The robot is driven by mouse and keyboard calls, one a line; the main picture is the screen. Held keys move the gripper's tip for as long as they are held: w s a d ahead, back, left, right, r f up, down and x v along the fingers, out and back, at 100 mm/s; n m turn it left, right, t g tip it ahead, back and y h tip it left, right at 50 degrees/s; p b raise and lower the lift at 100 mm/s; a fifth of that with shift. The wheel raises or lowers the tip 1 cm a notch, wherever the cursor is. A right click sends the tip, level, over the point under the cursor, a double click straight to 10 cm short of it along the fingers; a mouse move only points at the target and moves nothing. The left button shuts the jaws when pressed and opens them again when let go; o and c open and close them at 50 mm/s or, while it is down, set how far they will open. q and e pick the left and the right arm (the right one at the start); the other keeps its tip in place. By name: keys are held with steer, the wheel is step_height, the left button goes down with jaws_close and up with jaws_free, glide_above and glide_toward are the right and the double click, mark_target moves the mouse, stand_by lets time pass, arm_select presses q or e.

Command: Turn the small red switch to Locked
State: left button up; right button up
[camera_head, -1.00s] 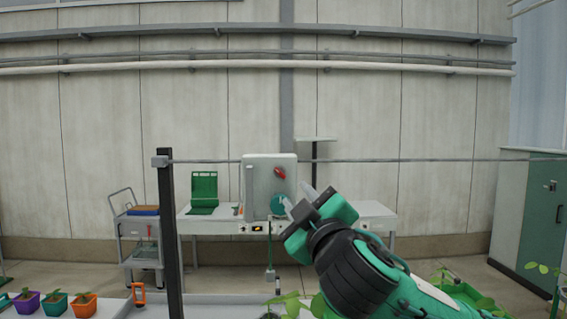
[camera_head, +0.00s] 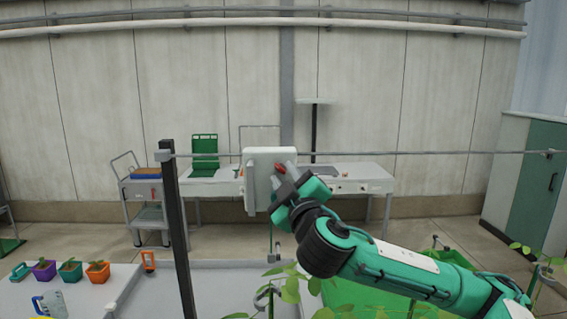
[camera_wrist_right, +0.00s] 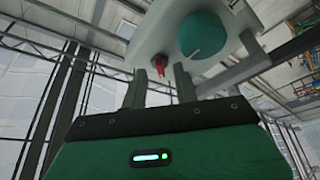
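A pale box (camera_head: 257,186) stands on the rail in the middle of the head view. Its small red switch (camera_head: 280,168) shows just above my right gripper (camera_head: 284,180), which covers part of the box front. In the right wrist view the red switch (camera_wrist_right: 158,62) sticks out of the pale box (camera_wrist_right: 165,35), beside a round teal dial (camera_wrist_right: 203,37). My right gripper (camera_wrist_right: 160,72) is open there, one finger on each side of the switch in the picture. I cannot tell whether they touch it. No position label is readable. My left gripper is not in view.
A thin horizontal rail (camera_head: 420,153) and a dark post (camera_head: 178,235) stand near the box. Behind are a bench (camera_head: 345,172), a green case (camera_head: 204,155) and a trolley (camera_head: 147,190). Potted seedlings (camera_head: 70,270) stand at lower left. Leafy plants (camera_head: 290,283) are below my right arm.

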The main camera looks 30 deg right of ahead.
steer(key=shift+w+d+r, duration=0.15)
steer(key=shift+w+d, duration=0.05)
steer(key=shift+w, duration=0.45)
